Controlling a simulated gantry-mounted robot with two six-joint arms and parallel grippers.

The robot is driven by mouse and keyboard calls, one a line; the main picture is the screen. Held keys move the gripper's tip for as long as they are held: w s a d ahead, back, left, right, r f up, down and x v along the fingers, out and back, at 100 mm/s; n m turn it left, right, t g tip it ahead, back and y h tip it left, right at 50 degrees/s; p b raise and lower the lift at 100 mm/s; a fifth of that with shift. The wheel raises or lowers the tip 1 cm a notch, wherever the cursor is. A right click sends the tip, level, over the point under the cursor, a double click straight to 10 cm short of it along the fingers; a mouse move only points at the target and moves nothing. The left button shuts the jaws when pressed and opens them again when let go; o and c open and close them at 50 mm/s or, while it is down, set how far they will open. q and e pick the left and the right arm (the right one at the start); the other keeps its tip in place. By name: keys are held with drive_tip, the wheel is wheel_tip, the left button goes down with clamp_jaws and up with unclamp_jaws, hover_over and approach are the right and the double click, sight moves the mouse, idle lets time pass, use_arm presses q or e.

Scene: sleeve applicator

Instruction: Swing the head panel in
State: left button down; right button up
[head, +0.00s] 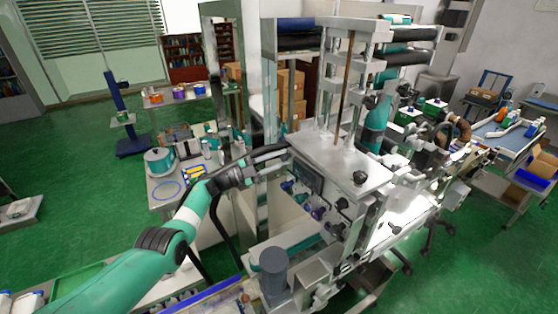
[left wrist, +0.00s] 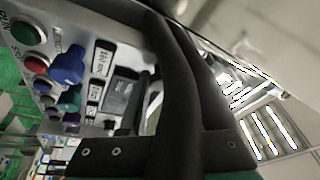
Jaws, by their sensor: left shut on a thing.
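The head panel (head: 306,178) is a grey control panel with a dark screen and several coloured knobs, on the front of the sleeve applicator (head: 345,165). In the left wrist view the panel (left wrist: 128,72) fills the left side, with red, green and blue controls and small labels. My left gripper (head: 284,152) reaches the panel's upper left edge from the left. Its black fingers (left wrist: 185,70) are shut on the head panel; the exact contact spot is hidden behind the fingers. My right gripper is not in view.
A tall metal post (head: 245,110) stands just behind my left arm. A grey motor cylinder (head: 274,270) stands below the panel. Green floor (head: 75,150) is clear farther left.

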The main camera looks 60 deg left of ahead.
use_arm(q)
drive_tip(key=shift+r, duration=0.1)
drive_tip(key=c, duration=0.9)
unclamp_jaws()
drive_tip(key=shift+d, duration=0.1)
drive_tip(key=shift+s+a, duration=0.2)
drive_tip(key=shift+s, duration=0.2)
drive_tip(key=v, duration=0.5)
drive_tip(key=p+v, duration=0.1)
drive_tip(key=v, duration=0.5)
drive_tip(key=shift+w, duration=0.1)
